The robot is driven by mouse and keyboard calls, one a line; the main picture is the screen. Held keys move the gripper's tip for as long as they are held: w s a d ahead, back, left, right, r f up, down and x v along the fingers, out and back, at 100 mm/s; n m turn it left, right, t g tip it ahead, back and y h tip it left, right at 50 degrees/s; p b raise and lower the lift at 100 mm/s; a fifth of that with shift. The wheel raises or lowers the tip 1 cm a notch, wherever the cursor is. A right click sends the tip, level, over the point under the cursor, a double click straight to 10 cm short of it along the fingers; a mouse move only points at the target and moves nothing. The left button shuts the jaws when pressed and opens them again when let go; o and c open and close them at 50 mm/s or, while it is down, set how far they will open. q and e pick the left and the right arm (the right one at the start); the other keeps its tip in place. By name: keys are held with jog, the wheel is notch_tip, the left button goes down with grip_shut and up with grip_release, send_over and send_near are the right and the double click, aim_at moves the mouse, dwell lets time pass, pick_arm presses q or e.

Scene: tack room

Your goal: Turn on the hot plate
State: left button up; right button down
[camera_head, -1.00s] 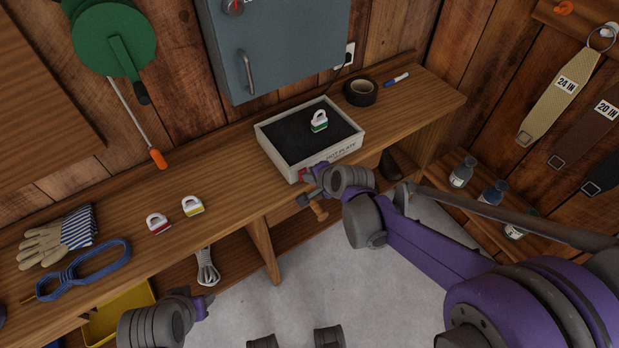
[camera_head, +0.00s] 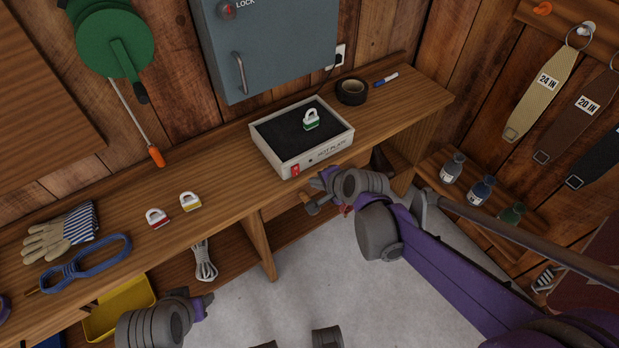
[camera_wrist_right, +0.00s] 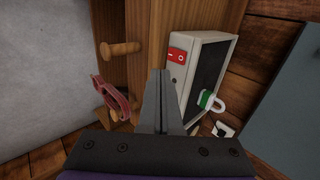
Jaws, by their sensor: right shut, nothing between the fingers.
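The hot plate (camera_head: 318,156) is a pale box with a black top, standing on the wooden bench. Its red rocker switch (camera_head: 295,170) is on the front face, at the left end. The switch also shows bright red with white marks in the right wrist view (camera_wrist_right: 177,55); I cannot tell which way it is tipped. My right gripper (camera_head: 311,206) is shut and empty, below and in front of the switch, apart from it. Its closed fingertips (camera_wrist_right: 160,72) point up beside the hot plate in the wrist view. My left gripper (camera_head: 207,302) is low at the left; its jaws are unclear.
A grey cabinet (camera_head: 280,50) hangs behind.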

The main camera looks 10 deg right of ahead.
jog(key=p+v, duration=0.1)
jog(key=v, duration=0.4)
jog(key=shift+r, duration=0.3)
jog(key=shift+f, duration=0.1)
jog(key=f, duration=0.1)
jog(key=s+f+t+b, duration=0.1)
jog(key=f+t+b, duration=0.1)
jog(key=shift+s+d+y, duration=0.3)
jog(key=shift+s+d, duration=0.05)
jog(key=shift+s, duration=0.05)
